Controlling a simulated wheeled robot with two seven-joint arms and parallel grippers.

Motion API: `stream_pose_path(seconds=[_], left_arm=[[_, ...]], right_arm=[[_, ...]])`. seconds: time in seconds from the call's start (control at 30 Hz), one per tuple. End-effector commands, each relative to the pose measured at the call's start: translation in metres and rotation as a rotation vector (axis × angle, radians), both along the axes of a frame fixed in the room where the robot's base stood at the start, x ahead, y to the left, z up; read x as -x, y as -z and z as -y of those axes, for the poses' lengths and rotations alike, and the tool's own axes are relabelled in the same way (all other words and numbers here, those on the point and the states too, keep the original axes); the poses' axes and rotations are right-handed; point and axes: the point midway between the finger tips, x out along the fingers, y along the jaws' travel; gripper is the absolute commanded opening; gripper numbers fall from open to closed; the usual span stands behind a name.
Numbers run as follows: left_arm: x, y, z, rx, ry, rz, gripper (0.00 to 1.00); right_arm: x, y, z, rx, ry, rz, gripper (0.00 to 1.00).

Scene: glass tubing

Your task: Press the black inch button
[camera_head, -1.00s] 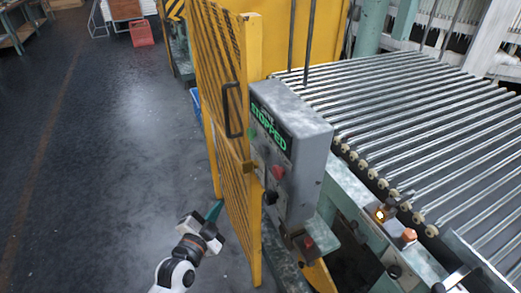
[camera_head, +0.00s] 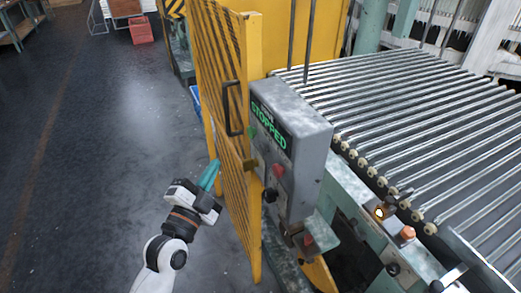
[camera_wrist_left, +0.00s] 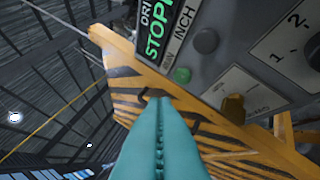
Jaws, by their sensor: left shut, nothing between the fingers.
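The grey control box (camera_head: 305,150) stands behind the yellow gate, its lit display (camera_head: 268,125) reading STOPPED. In the left wrist view, a round black button (camera_wrist_left: 206,41) sits beside the INCH label (camera_wrist_left: 185,18), with a green button (camera_wrist_left: 181,75) nearby. I cannot clearly make out the inch button in the head view. My left gripper (camera_head: 212,172) is shut and empty, its teal fingers pointing up in front of the gate, left of and below the panel. In the wrist view its fingertips (camera_wrist_left: 158,103) are apart from the buttons. My right gripper is not in view.
The yellow striped mesh gate (camera_head: 224,110) with a black handle (camera_head: 233,108) stands close to my left gripper, beside the panel. A red button (camera_head: 278,171) and a black knob (camera_head: 270,195) sit low on the box.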

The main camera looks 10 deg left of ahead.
Motion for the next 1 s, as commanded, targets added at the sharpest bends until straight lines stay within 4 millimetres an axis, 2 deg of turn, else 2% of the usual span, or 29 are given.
stream_pose_path(seconds=[0.53, 0.73, 1.0], left_arm=[[-0.035, -0.001, 0.060, 0.003, 0.002, 0.000, 0.00], [-0.041, -0.001, 0.071, 0.002, 0.001, 0.000, 0.00], [-0.042, 0.000, 0.073, 0.001, 0.002, 0.000, 0.00]], right_arm=[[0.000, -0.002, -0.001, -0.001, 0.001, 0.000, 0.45], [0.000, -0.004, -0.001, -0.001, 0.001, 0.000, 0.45], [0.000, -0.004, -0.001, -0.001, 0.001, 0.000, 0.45]])
